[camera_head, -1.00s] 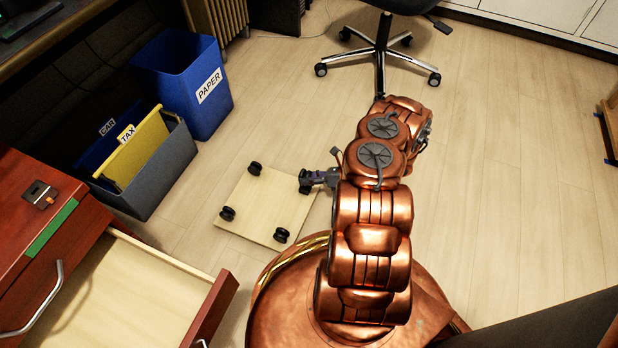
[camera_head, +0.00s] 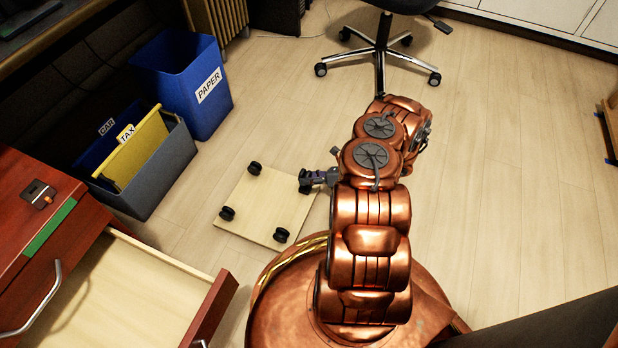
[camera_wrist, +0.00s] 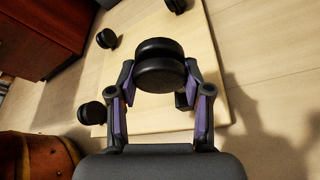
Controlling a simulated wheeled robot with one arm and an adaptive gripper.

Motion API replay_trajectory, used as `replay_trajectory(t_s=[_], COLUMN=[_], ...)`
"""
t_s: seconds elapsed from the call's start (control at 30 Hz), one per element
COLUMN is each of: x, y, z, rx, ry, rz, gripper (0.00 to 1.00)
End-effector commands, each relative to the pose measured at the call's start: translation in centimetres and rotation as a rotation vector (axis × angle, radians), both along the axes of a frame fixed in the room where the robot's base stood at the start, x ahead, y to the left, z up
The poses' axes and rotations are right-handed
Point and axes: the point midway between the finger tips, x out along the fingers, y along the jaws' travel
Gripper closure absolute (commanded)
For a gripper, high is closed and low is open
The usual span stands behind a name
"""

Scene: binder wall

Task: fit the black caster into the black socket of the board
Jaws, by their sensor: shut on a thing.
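A black caster (camera_wrist: 160,65) with two wheels sits between the fingers of my gripper (camera_wrist: 161,88), which is shut on it. In the head view the caster (camera_head: 304,182) is at the right corner of a pale wooden board (camera_head: 262,207) on the floor. My gripper (camera_head: 320,177) reaches it from the right. The wrist view shows the caster over the board (camera_wrist: 205,75). I cannot tell whether it touches the board. The black socket is not clearly visible; the caster and fingers may hide it.
Other black casters stand at the board's back (camera_head: 255,168), left (camera_head: 227,213) and front (camera_head: 281,235) corners. A blue paper bin (camera_head: 185,85), a grey file box (camera_head: 160,170) and an open drawer (camera_head: 125,290) lie left.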

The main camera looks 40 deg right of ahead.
Motion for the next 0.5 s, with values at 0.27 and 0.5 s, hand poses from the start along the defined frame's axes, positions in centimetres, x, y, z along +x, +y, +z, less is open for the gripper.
replay_trajectory(t_s=[0.27,0.5], x=[0.01,0.00], y=[0.00,0.03], z=[-0.22,-0.72], rx=[0.000,0.001], ry=[0.000,0.001], rz=[0.000,0.000], gripper=[0.87,0.87])
